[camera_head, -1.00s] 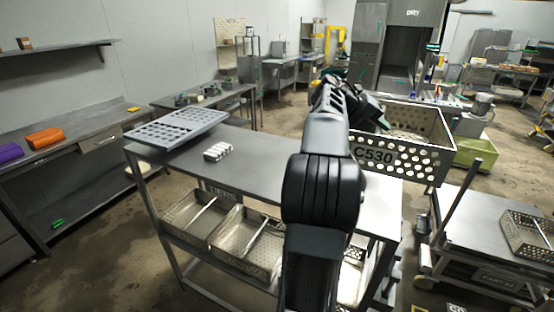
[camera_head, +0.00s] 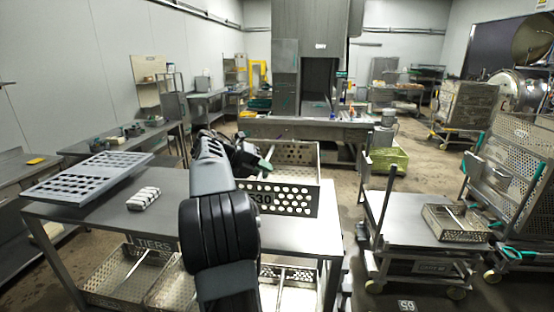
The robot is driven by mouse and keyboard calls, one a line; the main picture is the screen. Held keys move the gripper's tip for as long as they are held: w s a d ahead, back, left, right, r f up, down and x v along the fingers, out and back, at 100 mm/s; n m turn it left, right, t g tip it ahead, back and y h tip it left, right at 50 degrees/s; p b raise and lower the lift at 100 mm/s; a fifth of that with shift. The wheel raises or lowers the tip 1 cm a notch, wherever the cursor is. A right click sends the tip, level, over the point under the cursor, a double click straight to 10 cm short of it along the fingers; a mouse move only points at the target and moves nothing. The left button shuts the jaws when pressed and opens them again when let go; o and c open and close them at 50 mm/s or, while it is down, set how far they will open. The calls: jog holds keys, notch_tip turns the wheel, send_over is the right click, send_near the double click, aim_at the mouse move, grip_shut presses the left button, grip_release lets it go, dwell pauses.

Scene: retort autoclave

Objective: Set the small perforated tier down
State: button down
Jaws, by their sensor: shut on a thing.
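The small perforated tier (camera_head: 292,198) is a metal basket with round holes and a number, partly hidden, on its near wall. It shows above the right end of the steel table (camera_head: 175,204), in front of my arm's end. My gripper (camera_head: 265,162) is shut on the tier, near its left side. My arm hides the tier's left part and most of the grip. I cannot tell whether the tier's underside touches the table.
A grey slotted plate (camera_head: 88,177) and a white ribbed block (camera_head: 143,198) lie on the table's left. Perforated baskets (camera_head: 130,272) fill its lower shelf. A cart (camera_head: 400,222) at right carries another tier (camera_head: 455,222) and has bare top at its left. A perforated rack (camera_head: 520,150) stands far right.

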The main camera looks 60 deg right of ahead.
jog(key=shift+w+a+f, duration=0.25)
jog(key=shift+w+f, duration=0.15)
jog(key=shift+f, duration=0.1)
jog(key=shift+w+a+f, duration=0.2)
jog(key=shift+w+f, duration=0.15)
jog(key=shift+f, duration=0.1)
jog(key=f, duration=0.1)
jog(key=w+f, duration=0.1)
jog(key=f+p, duration=0.1)
jog(key=shift+w+a+f, duration=0.15)
jog(key=shift+a+f, duration=0.15)
jog(key=shift+a, duration=0.1)
jog(key=shift+f, duration=0.5)
jog(key=shift+f, duration=0.1)
jog(key=c, duration=1.1)
grip_release()
jog(key=shift+f, duration=0.15)
jog(key=b+v, duration=0.1)
jog(key=v, duration=1.1)
